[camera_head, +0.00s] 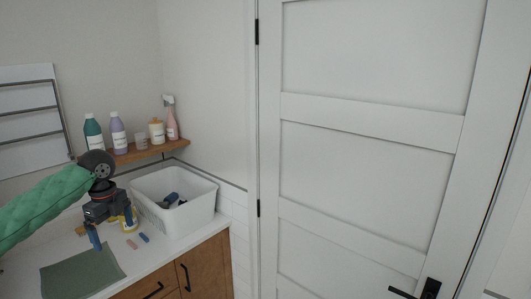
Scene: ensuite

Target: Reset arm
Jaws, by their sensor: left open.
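My left gripper (113,232) comes in from the left on a green-sleeved arm. It hangs over the white counter, pointing down, with its blue fingers spread apart. A small yellow and white item shows right beside or behind the fingers; I cannot tell if they touch. My right gripper is not in the camera_head view.
A white basket (203,218) with dark items stands on the counter (150,258) right of the gripper. A green cloth (82,272) lies in front. A wooden shelf (150,151) holds bottles. A closed white door (370,130) fills the right.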

